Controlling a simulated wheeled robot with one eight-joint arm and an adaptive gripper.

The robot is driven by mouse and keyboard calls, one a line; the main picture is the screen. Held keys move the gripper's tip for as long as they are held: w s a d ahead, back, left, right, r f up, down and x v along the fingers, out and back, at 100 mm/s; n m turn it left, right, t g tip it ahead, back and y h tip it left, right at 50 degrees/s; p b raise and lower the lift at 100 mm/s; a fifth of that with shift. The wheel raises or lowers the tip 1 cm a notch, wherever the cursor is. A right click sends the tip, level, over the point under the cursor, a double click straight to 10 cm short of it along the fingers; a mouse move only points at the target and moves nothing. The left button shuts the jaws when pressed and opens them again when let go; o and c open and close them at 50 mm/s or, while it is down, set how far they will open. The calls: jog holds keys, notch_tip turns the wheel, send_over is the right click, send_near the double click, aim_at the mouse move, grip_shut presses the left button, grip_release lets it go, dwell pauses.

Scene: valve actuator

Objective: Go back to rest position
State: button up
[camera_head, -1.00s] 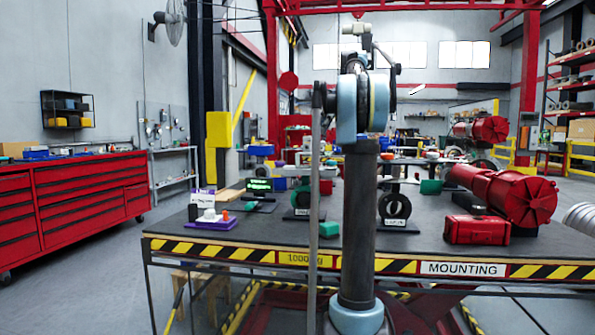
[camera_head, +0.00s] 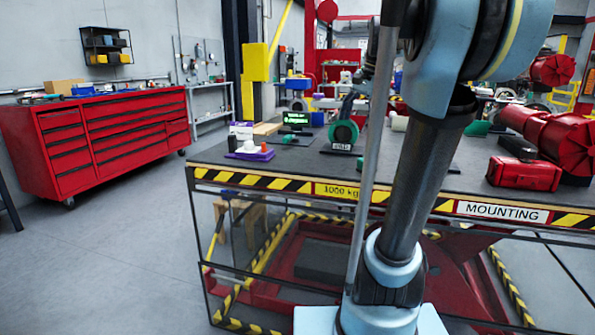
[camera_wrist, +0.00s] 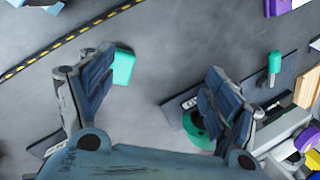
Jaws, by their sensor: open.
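My gripper (camera_wrist: 160,63) is open in the wrist view, its two dark blue fingers wide apart with nothing held between them. Grey work surface shows in the gap. A teal block (camera_wrist: 123,67) lies just beyond the left fingertip, apart from any grip. A green ring (camera_wrist: 195,131) on a dark base plate is partly hidden behind the right finger. In the head view a green ring (camera_head: 343,133) stands on the table (camera_head: 290,165). My arm rises in the foreground and leaves the top of the picture; I cannot clearly make out the gripper there.
The table has a striped front edge and a MOUNTING label (camera_head: 502,212). A red case (camera_head: 524,174) and a red actuator (camera_head: 560,140) stand at the right. A purple-based item (camera_head: 250,153) sits at the left. A red tool cabinet (camera_head: 95,140) stands left; floor between is clear.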

jog(key=s+f+n, duration=0.2)
jog(key=s+f, duration=0.2)
jog(key=f, duration=0.1)
jog(key=s+f+n+h, duration=0.1)
jog(key=s+f, duration=0.2)
jog(key=f, duration=0.2)
jog(key=s+f+n, duration=0.2)
jog(key=s+f, duration=0.2)
jog(key=f, duration=0.1)
jog(key=shift+s+a+n+h, duration=0.3)
jog(key=shift+s, duration=0.05)
jog(key=s+f+n, duration=0.2)
jog(key=s+f, duration=0.3)
jog(key=f, duration=0.3)
jog(key=s+d+f+n+h, duration=0.1)
jog(key=s+f+n, duration=0.2)
jog(key=s+f, duration=0.2)
notch_tip(320, 180, down, 3)
jog(key=shift+r+t, duration=0.1)
jog(key=shift+t, duration=0.2)
